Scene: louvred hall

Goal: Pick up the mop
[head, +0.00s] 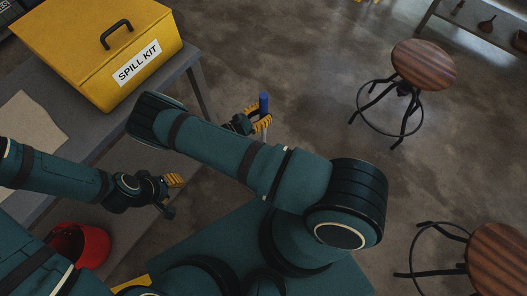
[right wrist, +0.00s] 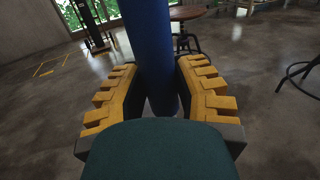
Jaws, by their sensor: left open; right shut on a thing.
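The mop shows as a short blue handle end (head: 263,101) with a pale shaft below it; its head is hidden. In the right wrist view the blue handle (right wrist: 150,45) stands upright between the yellow finger pads. My right gripper (head: 259,122) is shut on the handle just below its top, beyond the table's right edge. My left gripper (head: 171,194) is open and empty, at the near side of the table, apart from the mop.
A yellow spill kit box (head: 98,42) and a beige cloth (head: 27,128) lie on the grey table (head: 187,76). Wooden stools (head: 424,64) (head: 500,257) stand on the right. Open concrete floor (head: 300,60) lies between table and stools.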

